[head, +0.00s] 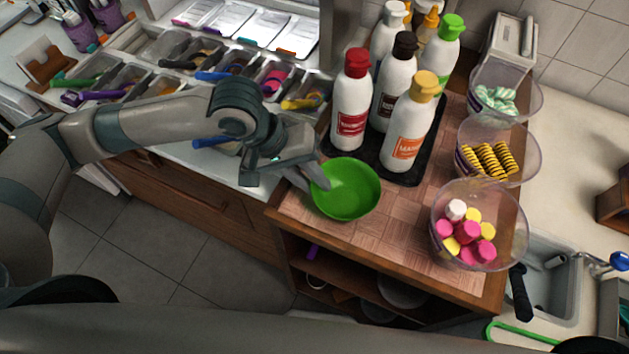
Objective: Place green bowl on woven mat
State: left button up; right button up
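The green bowl (347,192) is over the front left part of the woven mat (395,230), which covers the top of a wooden cart. The bowl's open side faces up. I cannot tell whether its base touches the mat. My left gripper (312,182) reaches in from the left and its fingers are at the bowl's left rim, apparently shut on it. The fingertips are partly hidden against the rim. My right gripper is not in view.
Several sauce bottles (350,100) stand on a black tray (405,172) behind the bowl. Clear topping bowls (508,232) line the cart's right side. A counter with topping trays (160,85) is at left. The mat's front middle is clear.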

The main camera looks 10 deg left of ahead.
pick_arm(q)
jog(key=b+v, duration=0.1)
jog(key=v, duration=1)
jog(key=shift+a+r, duration=0.1)
